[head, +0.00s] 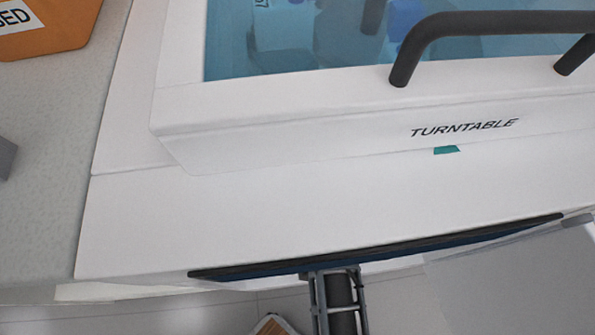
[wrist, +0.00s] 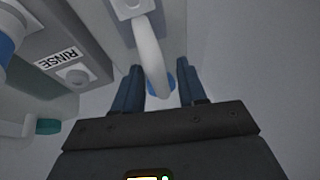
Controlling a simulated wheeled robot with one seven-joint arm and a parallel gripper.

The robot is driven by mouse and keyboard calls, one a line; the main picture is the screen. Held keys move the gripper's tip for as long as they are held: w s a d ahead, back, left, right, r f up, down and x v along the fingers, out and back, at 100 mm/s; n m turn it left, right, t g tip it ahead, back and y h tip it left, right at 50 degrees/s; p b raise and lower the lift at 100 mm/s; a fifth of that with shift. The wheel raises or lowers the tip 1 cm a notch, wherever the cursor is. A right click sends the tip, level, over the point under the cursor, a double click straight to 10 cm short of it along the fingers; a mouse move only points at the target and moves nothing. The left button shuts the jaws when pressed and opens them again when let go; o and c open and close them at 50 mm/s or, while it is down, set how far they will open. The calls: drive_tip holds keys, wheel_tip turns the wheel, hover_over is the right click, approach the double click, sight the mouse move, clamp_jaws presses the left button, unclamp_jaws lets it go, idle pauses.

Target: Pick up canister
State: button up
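I cannot make out a canister for certain in either view. In the wrist view my gripper (wrist: 160,68) is open, its two dark blue fingers well apart. A white curved spout (wrist: 151,50) hangs down from a grey fitting and shows between the fingers; I cannot tell whether it touches them. A small round blue thing (wrist: 167,80) is partly hidden behind the spout. In the head view my gripper does not show. Blurred blue and grey shapes (head: 400,18) lie under the tinted window of the machine marked TURNTABLE.
The white TURNTABLE machine (head: 300,140) has a dark bar handle (head: 480,22) on its lid. An orange sign (head: 45,32) lies on the grey counter (head: 60,130) at left. In the wrist view a RINSE label (wrist: 58,57) and a teal-ended pipe (wrist: 47,127) are at left.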

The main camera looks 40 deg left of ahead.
clamp_jaws()
idle(1.2)
